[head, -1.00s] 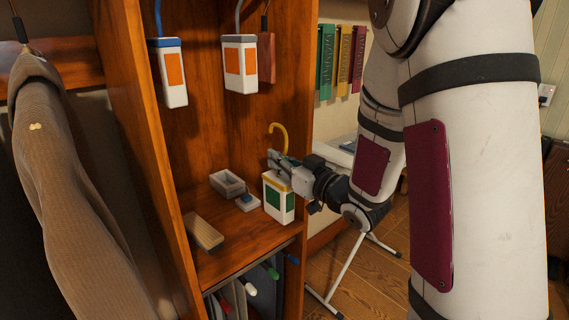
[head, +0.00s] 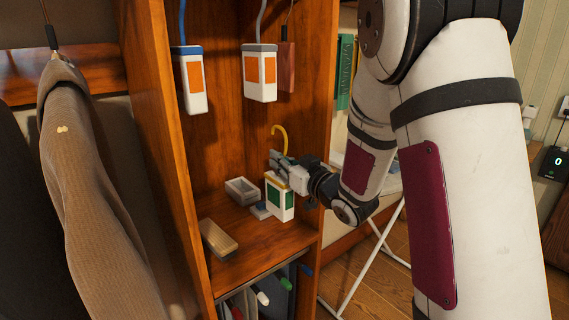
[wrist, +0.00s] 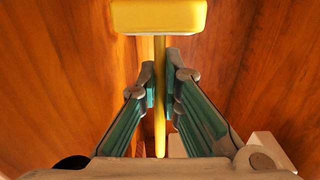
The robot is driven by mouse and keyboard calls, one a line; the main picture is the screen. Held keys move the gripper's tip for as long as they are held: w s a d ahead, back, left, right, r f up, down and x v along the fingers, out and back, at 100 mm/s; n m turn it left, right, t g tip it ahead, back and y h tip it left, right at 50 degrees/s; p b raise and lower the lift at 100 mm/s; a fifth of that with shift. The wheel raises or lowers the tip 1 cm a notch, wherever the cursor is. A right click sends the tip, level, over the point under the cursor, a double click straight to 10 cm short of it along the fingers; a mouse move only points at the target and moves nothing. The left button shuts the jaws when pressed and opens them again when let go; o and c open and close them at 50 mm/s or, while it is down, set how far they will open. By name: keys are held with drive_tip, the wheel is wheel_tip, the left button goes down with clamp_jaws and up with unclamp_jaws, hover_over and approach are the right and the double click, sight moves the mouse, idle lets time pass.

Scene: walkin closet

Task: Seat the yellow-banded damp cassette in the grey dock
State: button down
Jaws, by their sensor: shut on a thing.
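The yellow-banded cassette (head: 281,201) is a white box with green panels, a yellow top and a tall yellow hook. It is upright over the right part of the cabinet shelf; whether its base touches the shelf I cannot tell. My gripper (head: 281,167) is shut on the yellow hook's stem, just above the box. In the wrist view the yellow top (wrist: 158,16) and thin stem (wrist: 160,120) show, the stem between my fingertips (wrist: 159,88). An open-topped grey box (head: 242,189), apparently the grey dock, sits on the shelf, behind and left of the cassette.
A tan wooden block (head: 218,239) lies front left on the shelf. Two orange-panelled cassettes, blue-topped (head: 190,80) and grey-topped (head: 260,73), hang above. The cabinet's left wall (head: 158,150) bounds the space.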

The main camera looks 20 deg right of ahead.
drive_tip(key=b+x, duration=0.5)
drive_tip(key=x, duration=1.6)
drive_tip(key=shift+a+f, duration=0.15)
drive_tip(key=shift+a, duration=0.05)
idle(1.2)
idle(0.9)
drive_tip(key=shift+f+b, duration=2.05)
idle(1.5)
